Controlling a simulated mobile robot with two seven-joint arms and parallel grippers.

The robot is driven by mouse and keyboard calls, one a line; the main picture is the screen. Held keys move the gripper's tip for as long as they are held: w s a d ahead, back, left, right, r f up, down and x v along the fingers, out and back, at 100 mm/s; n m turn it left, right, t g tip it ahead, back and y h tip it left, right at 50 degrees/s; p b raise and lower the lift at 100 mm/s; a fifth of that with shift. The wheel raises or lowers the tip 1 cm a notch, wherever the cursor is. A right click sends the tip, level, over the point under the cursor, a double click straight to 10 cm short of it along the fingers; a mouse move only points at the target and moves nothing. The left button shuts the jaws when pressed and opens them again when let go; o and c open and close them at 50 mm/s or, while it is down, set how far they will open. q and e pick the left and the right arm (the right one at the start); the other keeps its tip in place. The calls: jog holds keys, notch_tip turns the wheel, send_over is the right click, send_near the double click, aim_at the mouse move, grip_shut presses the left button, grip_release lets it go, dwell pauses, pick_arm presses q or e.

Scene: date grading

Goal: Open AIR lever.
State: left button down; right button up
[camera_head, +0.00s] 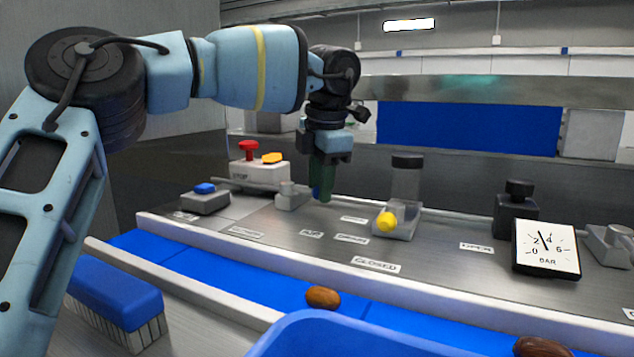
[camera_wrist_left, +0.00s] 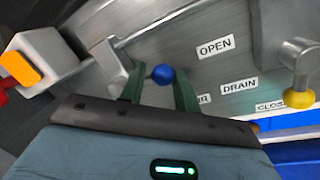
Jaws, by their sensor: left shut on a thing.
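The AIR lever has a grey valve body (camera_head: 290,196) on the steel panel, just left of my left gripper. Its blue ball knob (camera_wrist_left: 162,74) lies between my left gripper's green fingers in the left wrist view. My left gripper (camera_head: 322,192) points down and is shut on this knob. In the head view the fingers mostly hide the knob and handle. The AIR label (camera_head: 312,234) lies in front of the gripper; in the left wrist view a finger partly covers it. My right gripper is not in view.
Right of the gripper are a yellow-knobbed valve (camera_head: 387,221) and a pressure gauge (camera_head: 546,249). A red STOP button (camera_head: 249,148) stands behind left. In front are a blue belt (camera_head: 225,283) with a date (camera_head: 322,297), a brush (camera_head: 117,300) and a blue bin (camera_head: 355,327).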

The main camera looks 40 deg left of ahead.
pick_arm(q)
jog(key=shift+w+a+n, duration=0.1)
jog(key=shift+a+n, duration=0.15)
jog(key=shift+n, duration=0.25)
jog(key=c, duration=1.3)
grip_release()
jog(key=shift+c, duration=0.2)
jog(key=o, duration=0.4)
jog(key=shift+a, duration=0.15)
jog(key=shift+d, duration=0.2)
